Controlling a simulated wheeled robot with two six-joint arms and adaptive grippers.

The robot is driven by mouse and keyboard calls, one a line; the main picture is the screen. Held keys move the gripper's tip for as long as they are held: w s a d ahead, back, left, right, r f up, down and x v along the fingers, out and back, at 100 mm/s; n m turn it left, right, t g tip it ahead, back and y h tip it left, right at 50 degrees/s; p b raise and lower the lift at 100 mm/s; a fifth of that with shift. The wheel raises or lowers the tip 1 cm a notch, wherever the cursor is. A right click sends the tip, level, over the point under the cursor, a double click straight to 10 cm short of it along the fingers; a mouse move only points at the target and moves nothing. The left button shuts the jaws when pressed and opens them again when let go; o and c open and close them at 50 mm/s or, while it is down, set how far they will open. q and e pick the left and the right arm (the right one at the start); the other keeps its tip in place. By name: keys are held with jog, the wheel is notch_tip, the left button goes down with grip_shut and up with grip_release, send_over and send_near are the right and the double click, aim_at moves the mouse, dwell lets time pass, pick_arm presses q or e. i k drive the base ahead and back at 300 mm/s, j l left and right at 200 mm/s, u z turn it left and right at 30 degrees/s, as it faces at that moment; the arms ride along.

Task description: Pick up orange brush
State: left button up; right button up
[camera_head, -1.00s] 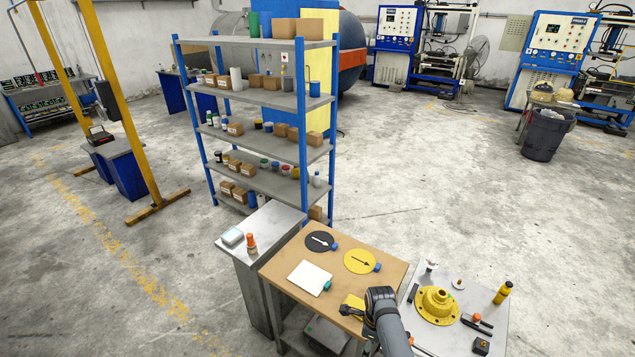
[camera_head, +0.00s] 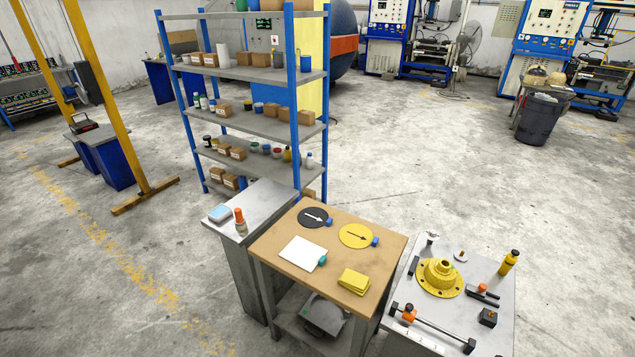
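No gripper is in view. A small upright item with an orange top (camera_head: 239,221) stands on the narrow grey metal cabinet (camera_head: 262,205) left of the wooden table. Its shape is too small to say whether it is a brush. Two other orange parts lie on the grey table at right. One is an orange piece (camera_head: 408,313) by a long dark bar at the front. The other is a small orange piece (camera_head: 482,288) by dark tools behind it. I cannot tell whether either belongs to a brush.
The wooden table (camera_head: 285,256) holds a black disc (camera_head: 314,218), a yellow disc (camera_head: 356,236), a white sheet (camera_head: 299,253) and a yellow pad (camera_head: 354,282). A yellow flange (camera_head: 441,276) sits on the grey table. A tall shelf (camera_head: 235,121) stands behind.

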aim_at(240, 222)
jog(key=i+j+z, duration=0.2)
jog(key=j, duration=0.2)
jog(key=i+j+z, duration=0.15)
jog(key=j, duration=0.25)
jog(key=i+j+z, duration=0.2)
jog(key=j, duration=0.25)
jog(key=i+j+z, duration=0.15)
jog(key=j, duration=0.3)
jog(key=i+j+z, duration=0.2)
jog(key=j, duration=0.25)
jog(key=j+z, duration=0.15)
jog(key=j, duration=0.35)
